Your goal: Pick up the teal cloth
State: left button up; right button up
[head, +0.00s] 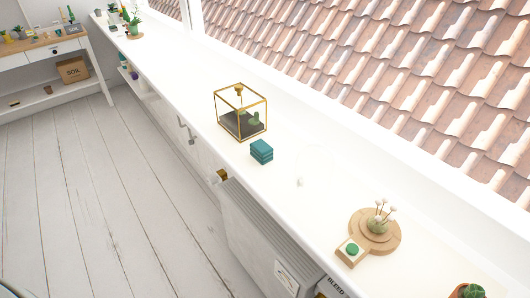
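A folded teal cloth (262,152) lies on the long white sill, close to its front edge. It looks like a small stacked block of several layers. It sits just in front of a gold-framed glass terrarium (241,123), with a small gap between them. Neither of my grippers can be seen in the head view.
A round wooden board with a potted plant (376,230) and a small tray with a green item (351,250) stand to the right. A cactus (468,291) is at the bottom right. A radiator (262,237) stands below the sill. The floor (110,200) at left is clear.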

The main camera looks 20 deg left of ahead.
aim_at(261, 151)
jog(key=i+j+z, duration=0.15)
jog(key=j+z, duration=0.2)
jog(key=j, duration=0.35)
jog(key=j+z, duration=0.4)
jog(key=j, duration=0.3)
jog(key=i, duration=0.05)
